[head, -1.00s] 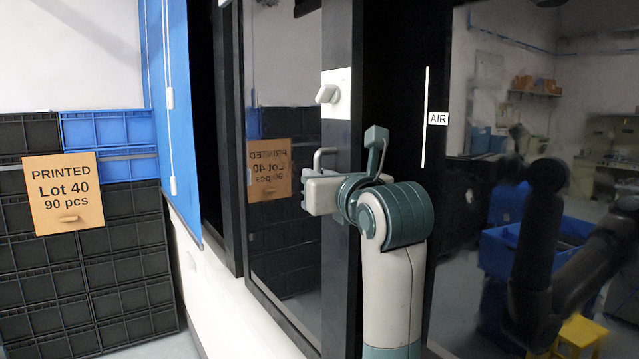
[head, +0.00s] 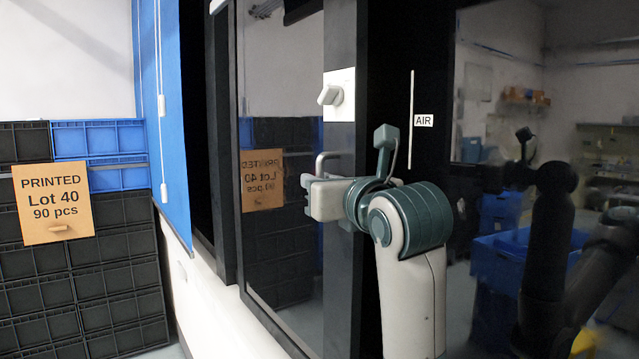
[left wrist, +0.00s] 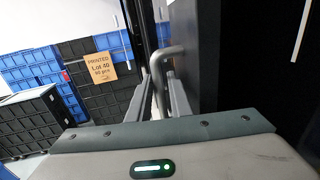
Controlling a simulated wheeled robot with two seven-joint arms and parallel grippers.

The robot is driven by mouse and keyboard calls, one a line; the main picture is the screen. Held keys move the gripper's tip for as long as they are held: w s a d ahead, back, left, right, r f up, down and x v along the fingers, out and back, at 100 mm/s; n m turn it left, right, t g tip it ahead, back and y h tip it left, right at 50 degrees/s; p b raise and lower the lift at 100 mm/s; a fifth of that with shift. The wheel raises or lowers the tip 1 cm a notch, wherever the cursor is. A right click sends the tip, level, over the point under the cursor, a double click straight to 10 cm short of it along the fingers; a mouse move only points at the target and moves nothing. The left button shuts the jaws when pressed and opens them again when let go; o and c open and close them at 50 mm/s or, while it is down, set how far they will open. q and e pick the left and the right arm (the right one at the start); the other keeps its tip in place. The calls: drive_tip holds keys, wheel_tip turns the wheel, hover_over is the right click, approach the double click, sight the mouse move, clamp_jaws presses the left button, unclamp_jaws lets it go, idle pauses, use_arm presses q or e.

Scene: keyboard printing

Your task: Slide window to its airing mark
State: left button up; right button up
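The dark window frame holds a sliding glass sash whose dark upright stile (head: 339,270) bears a grey bar handle (head: 320,163). My left gripper (head: 309,187) is at this handle. In the left wrist view the handle (left wrist: 158,80) stands between the two fingers of my left gripper (left wrist: 160,98), which look closed about it; their contact is partly hidden. The airing mark is a thin white vertical line (head: 411,118) beside an "AIR" label (head: 424,120), to the right of the stile with a dark strip between. My right gripper is not seen directly.
A white latch (head: 338,95) sits on the stile above the handle. A blue blind (head: 172,130) with cords hangs at the left. Stacked black crates (head: 110,265) with a "PRINTED Lot 40" sign (head: 53,203) stand beyond. The glass at right shows dark arm reflections.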

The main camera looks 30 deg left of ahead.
use_arm(q)
drive_tip(key=shift+d, duration=0.1)
drive_tip(key=b+v, duration=0.7)
drive_tip(key=v, duration=1)
drive_tip(key=shift+b, duration=0.35)
drive_tip(key=shift+s+d, duration=0.1)
drive_tip(key=shift+s, duration=0.05)
